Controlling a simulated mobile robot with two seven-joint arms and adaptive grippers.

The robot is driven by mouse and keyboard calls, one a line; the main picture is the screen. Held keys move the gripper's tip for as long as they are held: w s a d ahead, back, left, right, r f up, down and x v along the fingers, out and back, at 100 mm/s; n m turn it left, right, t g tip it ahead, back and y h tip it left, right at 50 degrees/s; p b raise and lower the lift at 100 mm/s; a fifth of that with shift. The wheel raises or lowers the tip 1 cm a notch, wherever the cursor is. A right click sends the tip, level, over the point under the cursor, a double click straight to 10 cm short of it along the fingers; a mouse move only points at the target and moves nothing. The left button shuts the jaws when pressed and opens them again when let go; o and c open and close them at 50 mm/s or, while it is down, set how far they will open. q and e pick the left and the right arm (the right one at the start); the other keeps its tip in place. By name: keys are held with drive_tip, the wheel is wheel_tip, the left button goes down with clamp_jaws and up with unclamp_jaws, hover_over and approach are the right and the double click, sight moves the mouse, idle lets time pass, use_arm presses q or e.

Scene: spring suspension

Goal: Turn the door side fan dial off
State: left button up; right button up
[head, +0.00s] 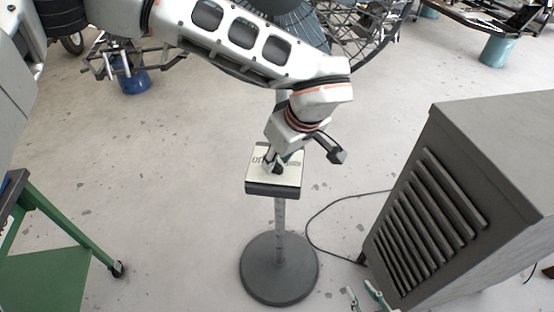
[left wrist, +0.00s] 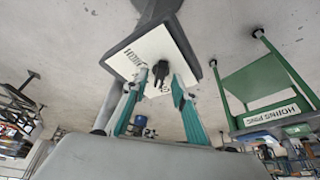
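A white panel (head: 262,163) with a dark edge tops a slim stand, and its lettering is partly covered. A black dial (left wrist: 160,70) sits on this panel, which also shows in the left wrist view (left wrist: 133,57). My left gripper (head: 276,166) is over the panel in the head view. In the left wrist view its green fingers (left wrist: 158,79) are apart, with the dial between or just beyond their tips; I cannot tell whether they touch it. My right gripper (head: 364,294) shows only as two separated green fingers at the bottom edge.
The stand has a round dark base (head: 279,268). A grey louvred cabinet (head: 455,190) stands at right, with a black cable on the floor beside it. A green table (head: 45,275) is at lower left. A large dark round grille (head: 285,25) is behind my left arm.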

use_arm(q)
drive_tip(key=shift+w+a+f, duration=0.15)
drive_tip(key=shift+f, duration=0.3)
drive_tip(key=shift+c, duration=0.4)
clamp_jaws()
drive_tip(key=shift+n+g+y, duration=0.3)
drive_tip(key=shift+n+g, duration=0.1)
drive_tip(key=shift+n, duration=1.1)
drive_tip(key=shift+o, duration=0.4)
unclamp_jaws()
